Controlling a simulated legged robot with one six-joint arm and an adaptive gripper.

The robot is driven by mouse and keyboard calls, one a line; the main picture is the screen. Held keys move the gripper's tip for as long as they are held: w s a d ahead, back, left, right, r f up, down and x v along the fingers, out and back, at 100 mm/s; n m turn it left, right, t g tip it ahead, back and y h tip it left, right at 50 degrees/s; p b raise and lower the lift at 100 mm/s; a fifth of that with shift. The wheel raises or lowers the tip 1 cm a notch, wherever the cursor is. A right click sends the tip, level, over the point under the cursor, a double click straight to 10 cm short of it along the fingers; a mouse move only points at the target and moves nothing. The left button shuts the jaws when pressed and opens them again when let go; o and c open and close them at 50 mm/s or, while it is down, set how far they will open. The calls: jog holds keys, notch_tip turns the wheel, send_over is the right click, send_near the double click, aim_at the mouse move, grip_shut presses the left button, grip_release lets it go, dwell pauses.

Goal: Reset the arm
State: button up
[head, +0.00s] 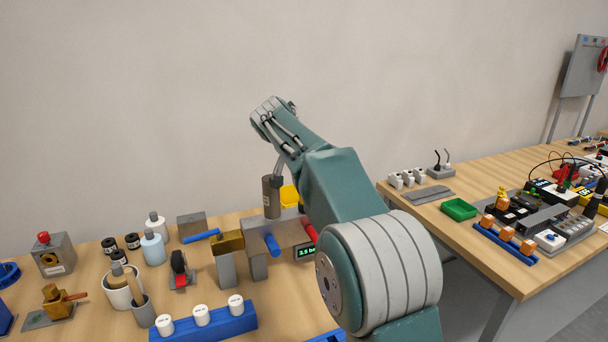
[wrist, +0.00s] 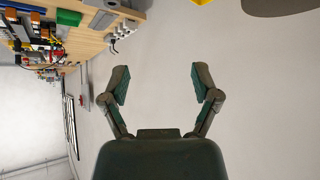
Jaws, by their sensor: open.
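My gripper (wrist: 160,83) is open in the wrist view. Its two fingers stand wide apart with nothing between them, and plain pale wall shows behind the gap. In the head view my teal and grey arm rises from the lower right and reaches over the workbench (head: 205,285) towards the wall. I cannot make out the finger opening in that view.
A grey-brown cylinder (head: 271,197) and a yellow bin (head: 290,196) stand close below my arm. White bottles, a blue rack (head: 215,324) and metal blocks crowd the near bench. A second bench (head: 455,190) at right holds a green tray (head: 459,209) and electrical parts.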

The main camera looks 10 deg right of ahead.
jog(key=shift+r, duration=0.15)
jog(key=shift+s+r, duration=0.1)
jog(key=shift+s, duration=0.25)
jog(key=s+d+n+g+y, duration=0.1)
jog(key=s+d+n+y, duration=0.2)
jog(key=s, duration=1.7)
jog(key=s+a+f+n+y, duration=0.1)
jog(key=s+f+n, duration=0.1)
jog(key=s+f, duration=0.4)
jog(key=s+a+f+n+y, duration=0.1)
jog(key=s+f, duration=0.5)
jog(key=s, duration=1)
jog(key=shift+s+a+n+g, duration=0.3)
jog(key=shift+a+n, duration=0.05)
jog(key=shift+n, duration=0.25)
